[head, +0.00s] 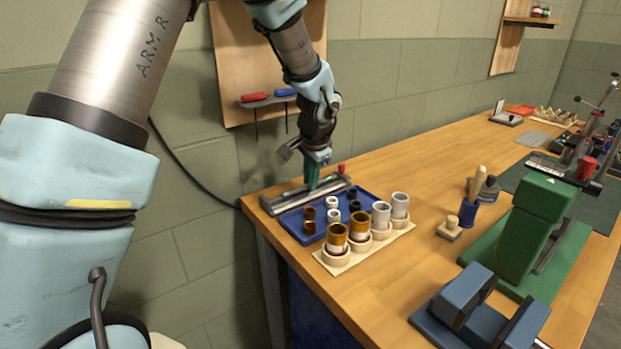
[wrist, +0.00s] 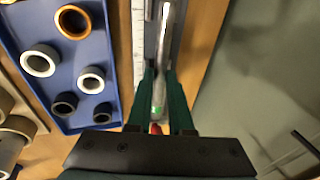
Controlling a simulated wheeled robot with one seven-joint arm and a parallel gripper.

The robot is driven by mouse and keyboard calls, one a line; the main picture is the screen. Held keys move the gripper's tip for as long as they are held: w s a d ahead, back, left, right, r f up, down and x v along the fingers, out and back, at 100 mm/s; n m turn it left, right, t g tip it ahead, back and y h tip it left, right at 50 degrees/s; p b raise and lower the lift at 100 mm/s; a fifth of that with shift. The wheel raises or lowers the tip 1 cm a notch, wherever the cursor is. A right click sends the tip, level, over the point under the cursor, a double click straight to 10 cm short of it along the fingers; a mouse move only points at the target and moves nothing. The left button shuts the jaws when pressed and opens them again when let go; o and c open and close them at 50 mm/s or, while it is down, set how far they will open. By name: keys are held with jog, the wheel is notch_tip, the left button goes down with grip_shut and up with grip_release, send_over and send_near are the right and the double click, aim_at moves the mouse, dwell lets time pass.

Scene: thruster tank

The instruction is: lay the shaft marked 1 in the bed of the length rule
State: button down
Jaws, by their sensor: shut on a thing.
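The length rule (head: 268,206) lies at the back left of the bench, a long grey bed; its white scale strip (wrist: 138,45) shows in the wrist view. My gripper (head: 312,187) points down over the rule. In the wrist view its green fingers (wrist: 162,78) are shut on a silvery shaft (wrist: 163,45) with a green patch near its lower end. The shaft runs along the bed, beside the scale. I cannot tell whether it rests in the bed or hangs just above it. No number is readable on it. A red part (wrist: 155,129) shows between the fingers.
A blue tray (head: 288,222) with several rings sits right in front of the rule. A pale rack (head: 333,268) with brown and grey cylinders stands nearer. A green press (head: 535,220) and blue block (head: 470,300) stand right.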

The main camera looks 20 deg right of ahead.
jog(key=shift+a+f, duration=0.1)
jog(key=shift+f, duration=0.2)
jog(key=c, duration=0.8)
grip_release()
jog(key=shift+s+f, duration=0.15)
jog(key=shift+o, duration=0.3)
jog(key=shift+s, duration=0.1)
jog(key=w+b+v, duration=0.1)
jog(key=v, duration=1)
jog(key=shift+r, duration=0.35)
